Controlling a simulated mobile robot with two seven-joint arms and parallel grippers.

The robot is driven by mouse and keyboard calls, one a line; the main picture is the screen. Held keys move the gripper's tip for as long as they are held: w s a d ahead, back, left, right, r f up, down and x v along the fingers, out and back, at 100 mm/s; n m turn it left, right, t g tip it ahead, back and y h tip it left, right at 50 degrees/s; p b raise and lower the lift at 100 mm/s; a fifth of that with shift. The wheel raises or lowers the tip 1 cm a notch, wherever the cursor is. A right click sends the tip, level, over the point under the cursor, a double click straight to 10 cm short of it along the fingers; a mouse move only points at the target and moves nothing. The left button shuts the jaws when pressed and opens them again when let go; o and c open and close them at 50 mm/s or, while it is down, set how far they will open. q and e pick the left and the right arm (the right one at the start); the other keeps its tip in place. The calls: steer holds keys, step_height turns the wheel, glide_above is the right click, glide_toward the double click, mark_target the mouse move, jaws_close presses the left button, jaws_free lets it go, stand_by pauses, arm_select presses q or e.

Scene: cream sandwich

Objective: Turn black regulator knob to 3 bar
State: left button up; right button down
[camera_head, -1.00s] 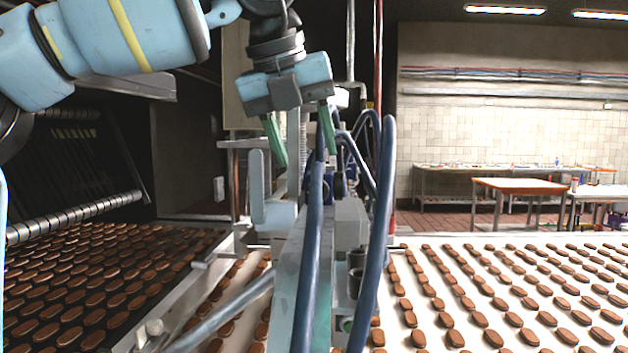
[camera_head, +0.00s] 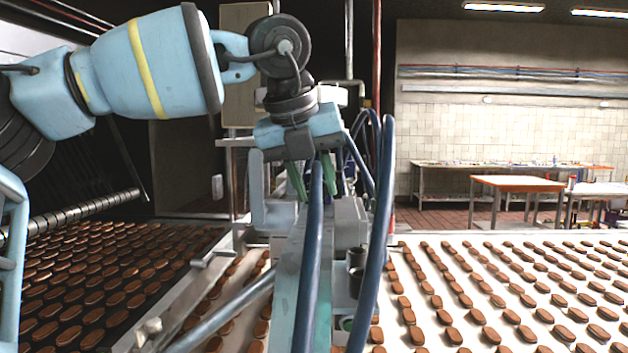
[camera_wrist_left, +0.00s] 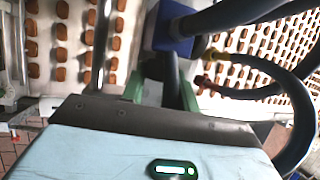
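My left gripper (camera_head: 314,185) points down over the middle of the machine, among blue hoses. Its two green fingers stand apart. In the left wrist view, the fingers (camera_wrist_left: 160,90) flank a narrow dark shape, and a blue block (camera_wrist_left: 172,35) lies just beyond them. I cannot tell whether that dark shape is the black regulator knob or whether the fingers touch it. No pressure scale can be read. In the head view the area below the fingertips is partly hidden by the hoses. My right gripper is not in view.
Thick blue hoses (camera_head: 376,250) arch up right of the gripper. A grey upright bracket (camera_head: 258,190) stands close on its left. Dark cylinders (camera_head: 356,258) sit on the machine's front. Conveyors with rows of brown biscuits (camera_head: 480,315) lie on both sides.

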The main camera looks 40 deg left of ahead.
arm_select(q)
steer(key=c, duration=0.4)
steer(key=shift+c, duration=0.2)
steer(key=shift+w+d+m+g+y, duration=0.1)
steer(key=shift+m+g+y, duration=0.1)
steer(key=shift+g+y, duration=0.4)
steer(key=shift+w+d+m+g+y, duration=0.1)
steer(key=shift+m+g+y, duration=0.1)
steer(key=shift+g+y, duration=0.35)
steer(key=shift+w+d+m+g+y, duration=0.15)
steer(key=shift+m+g+y, duration=0.15)
steer(key=shift+g+y, duration=0.85)
steer(key=shift+r+y, duration=0.1)
steer(key=shift+y, duration=0.2)
steer(key=o, duration=1)
